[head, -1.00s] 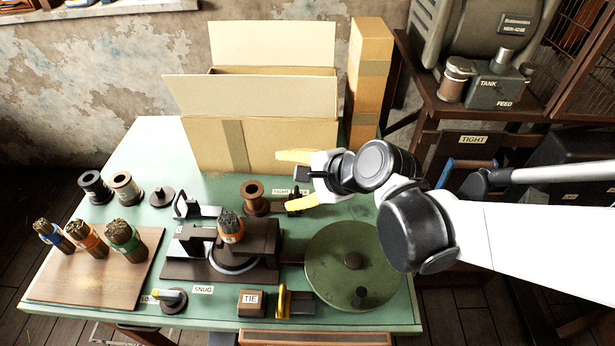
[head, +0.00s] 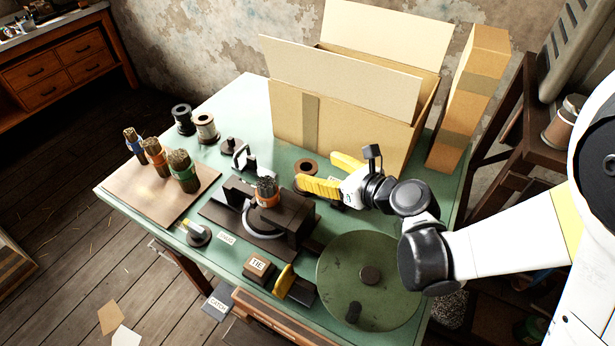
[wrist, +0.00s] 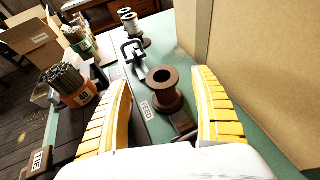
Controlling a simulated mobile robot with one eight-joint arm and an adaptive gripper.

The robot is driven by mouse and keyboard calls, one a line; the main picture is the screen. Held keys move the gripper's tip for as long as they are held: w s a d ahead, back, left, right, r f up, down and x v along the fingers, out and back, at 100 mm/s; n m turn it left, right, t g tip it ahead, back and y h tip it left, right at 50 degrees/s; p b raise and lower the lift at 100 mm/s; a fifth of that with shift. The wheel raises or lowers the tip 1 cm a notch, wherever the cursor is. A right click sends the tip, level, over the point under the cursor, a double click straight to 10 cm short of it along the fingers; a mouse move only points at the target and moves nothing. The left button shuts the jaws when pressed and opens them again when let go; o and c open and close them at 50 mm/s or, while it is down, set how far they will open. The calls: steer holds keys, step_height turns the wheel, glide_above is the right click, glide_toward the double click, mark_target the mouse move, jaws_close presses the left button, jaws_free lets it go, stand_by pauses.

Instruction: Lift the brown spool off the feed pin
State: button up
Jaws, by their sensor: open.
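The brown spool (head: 306,167) stands upright on the green bench, in front of the large cardboard box. In the wrist view the brown spool (wrist: 166,92) shows its round top flange and dark centre hole. The feed pin itself is hidden by the spool. My gripper (head: 316,169) is open, with its two yellow fingers reaching left toward the spool. In the wrist view my gripper (wrist: 163,76) has a finger on each side of the spool, with visible gaps on both sides.
The cardboard box (head: 330,118) rises close behind the far finger. The dark press fixture (head: 288,228) holding a bristle bundle (head: 266,190) stands on the near side. A green round disc (head: 340,285) lies to the front right. A dark spool (head: 183,120) and a pale spool (head: 206,128) stand at the back left.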

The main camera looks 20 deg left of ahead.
mark_target(302, 165)
steer(key=b+x, duration=0.1)
steer(key=x, duration=0.2)
steer(key=f+b+x, duration=0.1)
steer(key=x, duration=0.2)
steer(key=shift+d, duration=0.25)
steer(key=c, duration=1.3)
